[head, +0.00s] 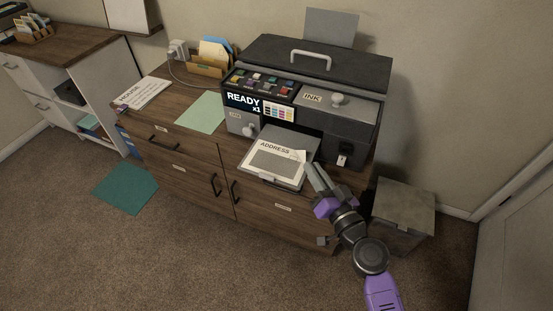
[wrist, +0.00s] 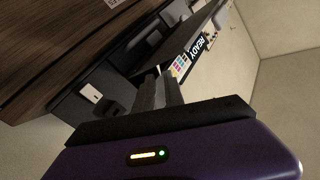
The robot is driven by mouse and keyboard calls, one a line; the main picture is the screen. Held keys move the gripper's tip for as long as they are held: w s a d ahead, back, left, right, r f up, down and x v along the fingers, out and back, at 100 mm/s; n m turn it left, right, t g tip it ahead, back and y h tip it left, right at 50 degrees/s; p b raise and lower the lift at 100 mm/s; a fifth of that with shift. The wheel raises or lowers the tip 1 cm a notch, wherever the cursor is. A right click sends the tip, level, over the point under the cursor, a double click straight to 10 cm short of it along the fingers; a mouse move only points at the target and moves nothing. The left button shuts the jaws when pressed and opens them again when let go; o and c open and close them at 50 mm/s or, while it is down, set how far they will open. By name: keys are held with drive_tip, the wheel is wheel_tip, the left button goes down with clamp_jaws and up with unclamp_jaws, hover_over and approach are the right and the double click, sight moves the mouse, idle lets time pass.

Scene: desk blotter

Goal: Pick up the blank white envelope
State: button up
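My gripper (head: 312,169) is at the right of the printer's front tray, near its edge. In the wrist view its fingers (wrist: 160,76) are close together, with nothing plainly visible between them. A white sheet or envelope marked ADDRESS (head: 257,157), with a large grey area, lies on the tray; a pale corner shows at its right, near the fingertips. I cannot tell whether the fingers touch it. I cannot make out a clearly blank white envelope; pale papers stand in the desktop holder (head: 206,67), too small to identify.
The dark printer (head: 309,68) fills the cabinet's right side; its screen reads READY x1. A green sheet (head: 202,112) and a HOUSE paper (head: 142,93) lie on the wooden top (head: 177,97). A grey bin (head: 404,207) stands at the right. A teal mat (head: 125,188) lies on the carpet.

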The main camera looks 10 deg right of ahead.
sight(305, 154)
drive_tip(key=w, duration=0.4)
drive_tip(key=shift+a, duration=0.2)
drive_tip(key=shift+c, duration=0.4)
clamp_jaws()
drive_tip(key=shift+r+p, duration=0.2)
drive_tip(key=shift+p, duration=0.15)
